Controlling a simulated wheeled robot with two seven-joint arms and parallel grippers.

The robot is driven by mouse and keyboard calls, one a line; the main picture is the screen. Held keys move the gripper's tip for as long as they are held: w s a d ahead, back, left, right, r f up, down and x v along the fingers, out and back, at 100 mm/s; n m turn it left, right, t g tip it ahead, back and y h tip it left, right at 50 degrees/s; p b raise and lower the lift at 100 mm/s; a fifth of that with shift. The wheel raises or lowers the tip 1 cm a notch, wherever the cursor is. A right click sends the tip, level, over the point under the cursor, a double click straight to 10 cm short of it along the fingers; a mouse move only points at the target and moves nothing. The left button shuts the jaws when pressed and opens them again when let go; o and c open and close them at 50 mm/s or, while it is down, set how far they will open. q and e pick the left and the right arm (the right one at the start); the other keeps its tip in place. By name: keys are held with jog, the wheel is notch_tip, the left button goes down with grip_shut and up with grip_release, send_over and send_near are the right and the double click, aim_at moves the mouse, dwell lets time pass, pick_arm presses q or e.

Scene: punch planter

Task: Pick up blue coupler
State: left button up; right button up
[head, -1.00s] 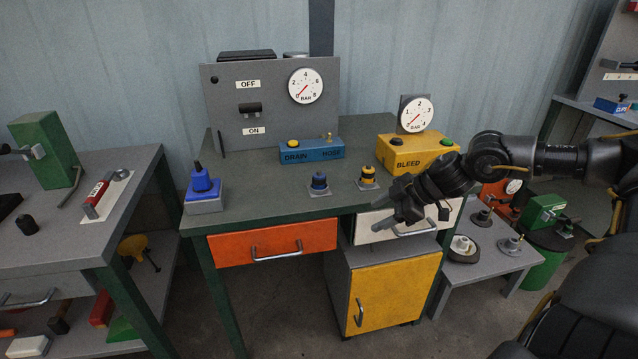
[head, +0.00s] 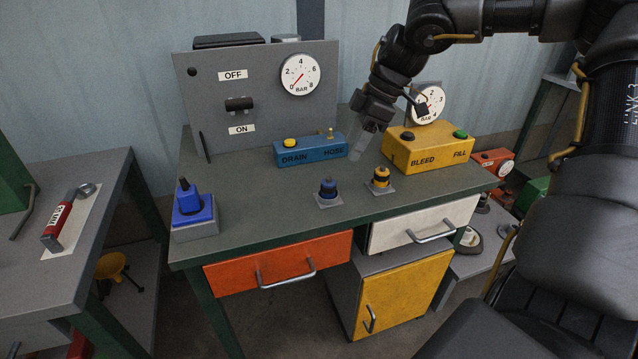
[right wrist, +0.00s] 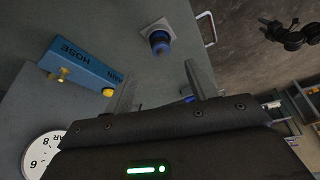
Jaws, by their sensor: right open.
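The blue coupler (head: 328,189), a small blue and black cylinder, stands upright on a small grey plate on the bench. In the right wrist view the blue coupler (right wrist: 160,41) shows just beyond the fingertips, apart from them. My right gripper (head: 366,144) is above the bench, behind and to the right of the coupler, with its fingers pointing down. In the right wrist view my right gripper (right wrist: 161,75) has its two fingers spread with nothing between them. My left gripper is not in view.
A yellow and black coupler (head: 381,177) stands close to the right of the blue one. The blue drain hose box (head: 310,151), the yellow bleed/fill box (head: 430,152) and a grey gauge panel (head: 262,110) stand behind. A blue device (head: 193,208) is at the left front corner.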

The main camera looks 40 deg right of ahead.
send_over(330, 181)
jog(key=s+d, duration=0.2)
notch_tip(330, 181, down, 5)
jog(key=x, duration=0.5)
jog(key=shift+w+a+b, duration=0.15)
jog(key=shift+w+b, duration=0.1)
jog(key=shift+b, duration=0.15)
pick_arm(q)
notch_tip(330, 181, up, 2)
pick_arm(e)
jog(key=shift+a+f, duration=0.1)
jog(key=shift+c, duration=0.5)
jog(key=c, duration=0.7)
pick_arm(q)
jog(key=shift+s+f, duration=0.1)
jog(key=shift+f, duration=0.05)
pick_arm(e)
jog(key=shift+c, duration=1.4)
